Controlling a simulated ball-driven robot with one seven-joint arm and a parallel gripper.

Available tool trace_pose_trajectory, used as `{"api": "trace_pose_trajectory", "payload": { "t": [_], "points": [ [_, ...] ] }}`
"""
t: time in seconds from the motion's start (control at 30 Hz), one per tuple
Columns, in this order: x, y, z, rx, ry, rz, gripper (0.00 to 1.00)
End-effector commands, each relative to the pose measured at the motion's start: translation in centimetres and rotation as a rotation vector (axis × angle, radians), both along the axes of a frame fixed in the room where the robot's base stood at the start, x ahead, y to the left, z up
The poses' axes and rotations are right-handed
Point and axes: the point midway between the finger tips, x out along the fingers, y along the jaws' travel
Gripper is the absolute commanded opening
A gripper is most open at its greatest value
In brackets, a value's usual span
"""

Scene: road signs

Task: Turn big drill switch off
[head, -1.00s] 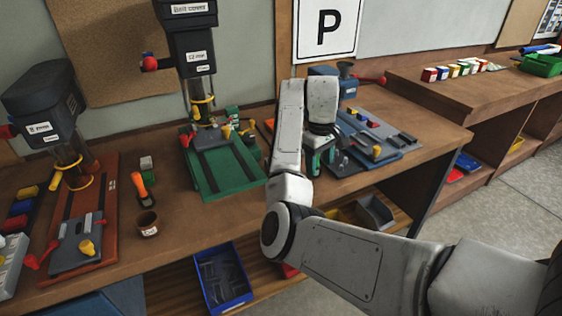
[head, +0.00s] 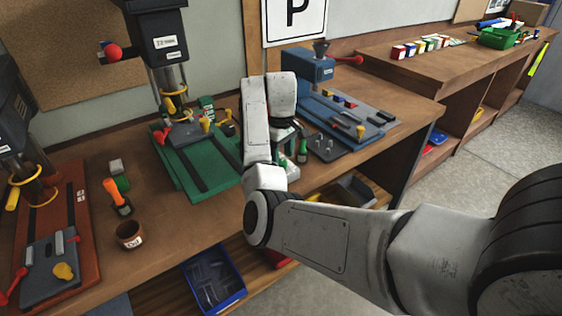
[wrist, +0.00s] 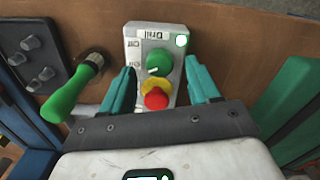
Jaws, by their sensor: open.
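In the wrist view a pale switch box (wrist: 135,46) marked "Drill" stands below my gripper (wrist: 160,66). My gripper's teal fingers are open, one on each side of the box, apart from the knob. In the head view my arm mostly hides the gripper and box. The middle drill (head: 168,42) stands on a green base (head: 190,180).
A green-handled brush (wrist: 75,92) lies close left of the box in the wrist view. At left are an orange-handled tool (head: 117,196), a brown cup (head: 129,236) and another drill on a red base (head: 72,225).

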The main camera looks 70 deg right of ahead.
Motion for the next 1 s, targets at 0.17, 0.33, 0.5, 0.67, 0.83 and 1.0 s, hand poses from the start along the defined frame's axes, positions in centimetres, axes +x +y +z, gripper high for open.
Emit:
{"api": "trace_pose_trajectory", "payload": {
  "t": [0.17, 0.33, 0.5, 0.67, 0.83, 1.0],
  "points": [
    [0.0, 0.0, -1.4, 0.002, -0.001, 0.0, 0.61],
    [0.0, 0.0, -1.9, 0.001, -0.001, 0.0, 0.61],
    [0.0, 0.0, -1.9, 0.0, -0.001, 0.0, 0.61],
    [0.0, 0.0, -1.8, 0.0, -0.001, 0.0, 0.47],
    [0.0, 0.0, -1.8, 0.0, -0.001, 0.0, 0.3],
    [0.0, 0.0, -1.8, 0.0, -0.001, 0.0, 0.14]
  ]
}}
